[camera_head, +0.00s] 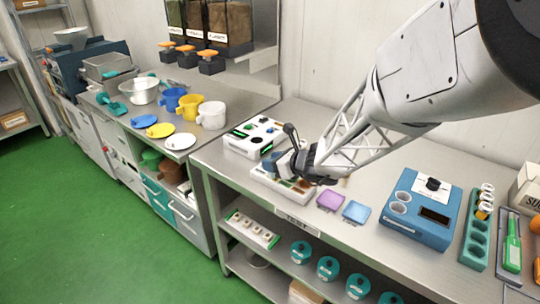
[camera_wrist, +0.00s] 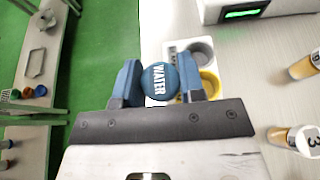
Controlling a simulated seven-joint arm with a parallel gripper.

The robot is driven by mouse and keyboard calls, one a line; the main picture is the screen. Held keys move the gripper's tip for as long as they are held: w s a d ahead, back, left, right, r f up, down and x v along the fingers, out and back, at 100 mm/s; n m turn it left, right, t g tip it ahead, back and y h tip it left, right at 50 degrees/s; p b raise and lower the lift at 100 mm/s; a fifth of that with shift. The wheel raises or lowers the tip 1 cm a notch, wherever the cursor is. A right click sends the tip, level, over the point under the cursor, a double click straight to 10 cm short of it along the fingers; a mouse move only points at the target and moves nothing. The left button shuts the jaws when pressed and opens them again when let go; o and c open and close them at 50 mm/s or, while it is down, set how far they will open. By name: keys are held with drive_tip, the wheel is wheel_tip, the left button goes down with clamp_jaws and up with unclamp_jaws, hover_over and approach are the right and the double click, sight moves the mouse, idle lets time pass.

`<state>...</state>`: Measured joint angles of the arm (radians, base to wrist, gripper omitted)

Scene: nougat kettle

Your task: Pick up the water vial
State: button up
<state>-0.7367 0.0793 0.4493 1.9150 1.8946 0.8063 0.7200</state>
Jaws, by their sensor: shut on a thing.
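The water vial (camera_wrist: 160,84) shows in the wrist view as a round blue cap with white "WATER" lettering. It sits between the two blue fingers of my gripper (camera_wrist: 160,88), which are shut on it. In the head view my gripper (camera_head: 284,164) is over the pale vial rack (camera_head: 262,178) on the right-hand bench. The rack (camera_wrist: 172,53) also shows in the wrist view, with a grey round and a yellow round beside the vial. The vial's body is hidden below its cap, so I cannot tell whether it is clear of the rack.
A white device (camera_head: 252,136) with a green display stands behind the rack. A purple square (camera_head: 331,200) and a blue square (camera_head: 356,211) lie to the right, then a blue instrument (camera_head: 421,212) and a teal vial rack (camera_head: 474,240). Two amber vials (camera_wrist: 292,138) lie right in the wrist view.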

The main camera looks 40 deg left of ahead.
drive_tip(key=s+d, duration=0.5)
drive_tip(key=d, duration=0.1)
drive_tip(key=shift+r, duration=0.35)
drive_tip(key=shift+r, duration=0.1)
idle(0.5)
drive_tip(key=w+a+r+n+g, duration=0.2)
drive_tip(key=w+a, duration=0.7)
drive_tip(key=a, duration=0.2)
drive_tip(key=w+a+r+n+g+h, duration=0.1)
drive_tip(key=w+a+n+g, duration=0.1)
drive_tip(key=w+a, duration=0.7)
drive_tip(key=a+g, duration=0.1)
drive_tip(key=a, duration=0.2)
drive_tip(key=shift+w+a+r+n, duration=0.15)
drive_tip(key=shift+a+r+n, duration=0.15)
drive_tip(key=shift+r, duration=0.05)
drive_tip(key=shift+f, duration=0.2)
drive_tip(key=shift+f, duration=2.7)
drive_tip(key=shift+f, duration=0.65)
